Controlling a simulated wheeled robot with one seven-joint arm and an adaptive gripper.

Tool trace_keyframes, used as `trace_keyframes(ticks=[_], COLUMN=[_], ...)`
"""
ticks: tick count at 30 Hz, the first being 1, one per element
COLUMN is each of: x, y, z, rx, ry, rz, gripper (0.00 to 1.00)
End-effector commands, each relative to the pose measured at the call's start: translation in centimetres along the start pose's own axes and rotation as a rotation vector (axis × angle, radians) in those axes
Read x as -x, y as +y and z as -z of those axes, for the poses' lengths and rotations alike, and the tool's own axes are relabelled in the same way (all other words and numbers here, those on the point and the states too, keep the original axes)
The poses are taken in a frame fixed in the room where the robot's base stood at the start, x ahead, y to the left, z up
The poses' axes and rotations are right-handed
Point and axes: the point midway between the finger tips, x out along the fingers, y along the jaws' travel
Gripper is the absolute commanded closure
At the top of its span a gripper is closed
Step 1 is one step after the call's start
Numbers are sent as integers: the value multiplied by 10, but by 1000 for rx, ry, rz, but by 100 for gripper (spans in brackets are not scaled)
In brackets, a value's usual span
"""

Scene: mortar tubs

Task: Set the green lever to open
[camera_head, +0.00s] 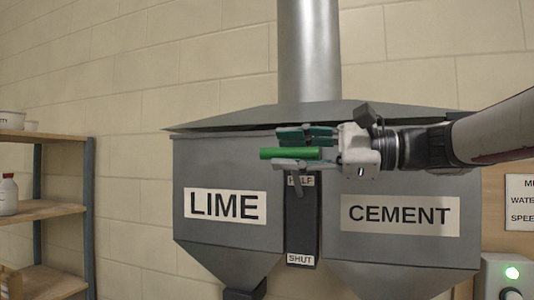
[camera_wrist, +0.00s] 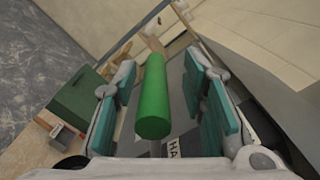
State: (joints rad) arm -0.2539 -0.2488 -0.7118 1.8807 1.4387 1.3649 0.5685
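The green lever's handle (camera_head: 290,153) is a horizontal green cylinder in front of the dark lever plate (camera_head: 303,225) between the two hoppers. It stands just above the HALF label (camera_head: 301,180); the SHUT label (camera_head: 300,259) is at the plate's bottom. No OPEN label is visible; my gripper covers the plate's upper part. My gripper (camera_head: 288,149) reaches in from the right, one finger above the handle and one below. In the wrist view the handle (camera_wrist: 152,100) lies between the teal finger pads (camera_wrist: 162,68), with gaps on both sides. The gripper looks open around it.
The LIME hopper (camera_head: 222,240) is on the left and the CEMENT hopper (camera_head: 400,240) on the right, under a grey lid and duct (camera_head: 308,50). A wooden shelf (camera_head: 45,209) stands at far left. A box with a green light (camera_head: 510,285) is at lower right.

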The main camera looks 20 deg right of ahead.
Motion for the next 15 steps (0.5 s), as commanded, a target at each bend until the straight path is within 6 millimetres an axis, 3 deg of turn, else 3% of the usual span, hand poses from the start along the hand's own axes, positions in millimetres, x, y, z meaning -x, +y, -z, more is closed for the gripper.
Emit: trace_keyframes(ticks=[8, 15], x=[4, 44], y=[1, 1], z=[2, 2], rx=[-2, -2], ry=[2, 4], rz=[-2, 0], gripper=[62, 62])
